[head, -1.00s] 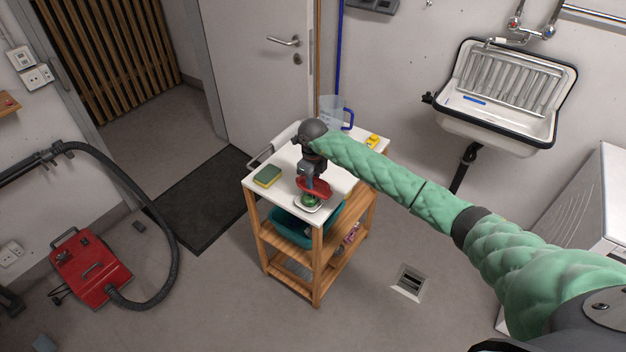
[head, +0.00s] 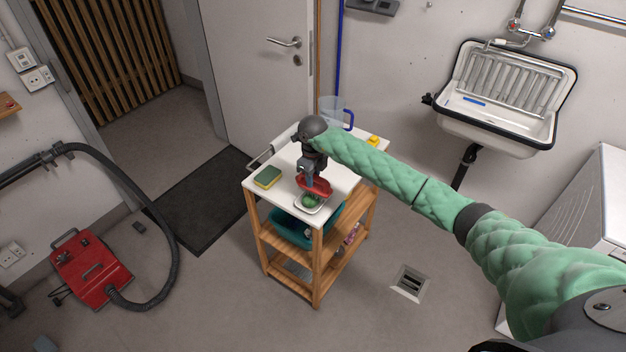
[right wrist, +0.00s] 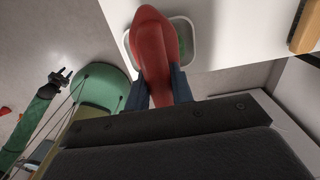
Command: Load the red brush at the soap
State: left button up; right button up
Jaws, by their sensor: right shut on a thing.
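The red brush (head: 316,187) is in my right gripper (head: 309,176), above the front part of the white cart top. In the right wrist view the red brush (right wrist: 156,50) sits between the fingers of my right gripper (right wrist: 158,90) and covers much of the dish behind it. The soap (head: 311,201) is green and lies in a small white dish (head: 301,207). The brush is over the far side of the dish; I cannot tell whether it touches the soap.
The cart top (head: 284,184) also holds a yellow-green sponge (head: 268,176), a clear jug (head: 331,112) and a small yellow thing (head: 373,141). A teal basin (head: 286,222) is on the shelf below. A sink (head: 510,95) hangs on the wall to the right.

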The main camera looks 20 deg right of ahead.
jog(key=shift+r+p, duration=0.6)
jog(key=shift+r, duration=2.05)
